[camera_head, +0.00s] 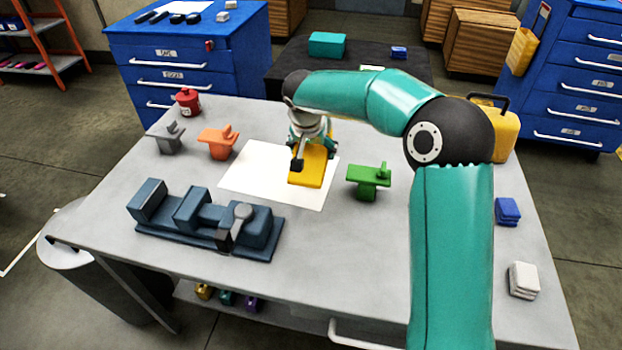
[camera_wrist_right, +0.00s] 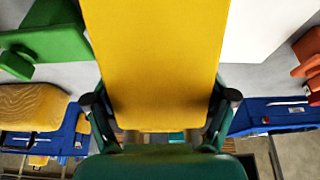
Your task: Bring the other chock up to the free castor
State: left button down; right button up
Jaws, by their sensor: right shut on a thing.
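My right gripper (camera_head: 309,142) is shut on a flat yellow piece (camera_head: 308,170) over the white sheet on the bench. In the right wrist view the yellow piece (camera_wrist_right: 155,60) fills the middle, between the two dark fingers. Whether it touches the sheet I cannot tell. Its shape is partly hidden by the gripper, and I cannot tell whether it is a chock. I can make out no castor in either view. My left gripper is not in view.
A white sheet (camera_head: 247,180) lies mid-bench. A yellow case (camera_head: 502,148) is at the far right.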

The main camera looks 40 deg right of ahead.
notch_tip(320, 180, down, 9)
jog(key=shift+f, duration=0.15)
dwell(0.4)
jog(key=o, duration=1.6)
jog(key=shift+s+f, duration=0.1)
jog(key=shift+c, duration=0.2)
jog(key=shift+o, duration=0.6)
